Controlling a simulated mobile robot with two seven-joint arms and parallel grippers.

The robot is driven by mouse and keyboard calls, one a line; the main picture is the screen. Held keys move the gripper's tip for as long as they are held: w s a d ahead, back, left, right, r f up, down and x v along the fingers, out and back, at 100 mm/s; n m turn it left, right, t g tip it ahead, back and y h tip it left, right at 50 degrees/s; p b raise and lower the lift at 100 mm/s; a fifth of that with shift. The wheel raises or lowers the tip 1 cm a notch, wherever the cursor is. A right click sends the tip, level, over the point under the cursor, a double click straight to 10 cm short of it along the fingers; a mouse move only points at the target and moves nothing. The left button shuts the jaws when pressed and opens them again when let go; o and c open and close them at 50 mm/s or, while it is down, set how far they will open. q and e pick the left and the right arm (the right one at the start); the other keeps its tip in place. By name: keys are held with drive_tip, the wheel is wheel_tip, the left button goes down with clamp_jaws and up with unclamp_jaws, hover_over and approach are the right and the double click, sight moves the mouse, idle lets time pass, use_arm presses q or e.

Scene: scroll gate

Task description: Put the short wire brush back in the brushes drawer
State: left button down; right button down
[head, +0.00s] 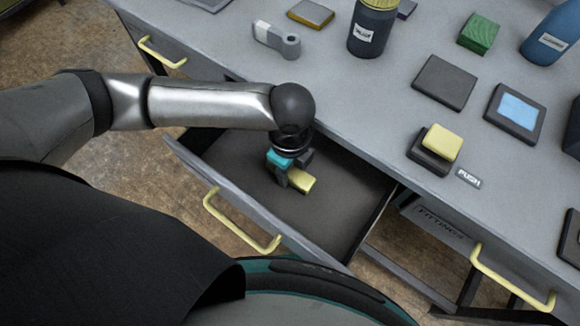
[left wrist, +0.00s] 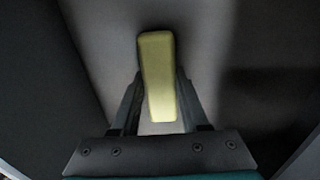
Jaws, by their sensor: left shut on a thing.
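My left gripper (head: 292,178) is inside an open grey drawer (head: 345,205) with a yellow handle. It is shut on a short yellow bar-shaped thing, the wire brush (head: 302,182). In the left wrist view the yellow brush (left wrist: 158,75) lies lengthwise between the two fingers (left wrist: 159,85). No bristles show. I cannot tell whether the brush touches the drawer floor or hangs just above it. The rest of the drawer floor that shows is bare. The drawer's label is not visible. My right gripper is not in view.
A drawer labelled FITTINGS (head: 440,222) is at the right. Another yellow-handled drawer (head: 161,53) is at the upper left. On the grey bench (head: 360,95) are a dark labelled canister (head: 373,27), a yellow block on a dark pad (head: 441,143), a PUSH label (head: 468,178) and a green block (head: 479,34).

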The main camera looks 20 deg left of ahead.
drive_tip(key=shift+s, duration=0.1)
use_arm(q)
drive_tip(key=shift+f, duration=0.1)
drive_tip(key=shift+c, duration=2)
unclamp_jaws()
drive_tip(key=shift+f, duration=0.1)
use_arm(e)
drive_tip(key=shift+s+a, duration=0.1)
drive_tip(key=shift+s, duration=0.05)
use_arm(q)
drive_tip(key=shift+f+b, duration=0.1)
drive_tip(key=shift+b, duration=0.7)
wheel_tip(320, 180, up, 6)
drive_tip(key=p, duration=0.3)
drive_tip(key=shift+f, duration=0.15)
wheel_tip(320, 180, up, 10)
drive_tip(key=p, duration=0.4)
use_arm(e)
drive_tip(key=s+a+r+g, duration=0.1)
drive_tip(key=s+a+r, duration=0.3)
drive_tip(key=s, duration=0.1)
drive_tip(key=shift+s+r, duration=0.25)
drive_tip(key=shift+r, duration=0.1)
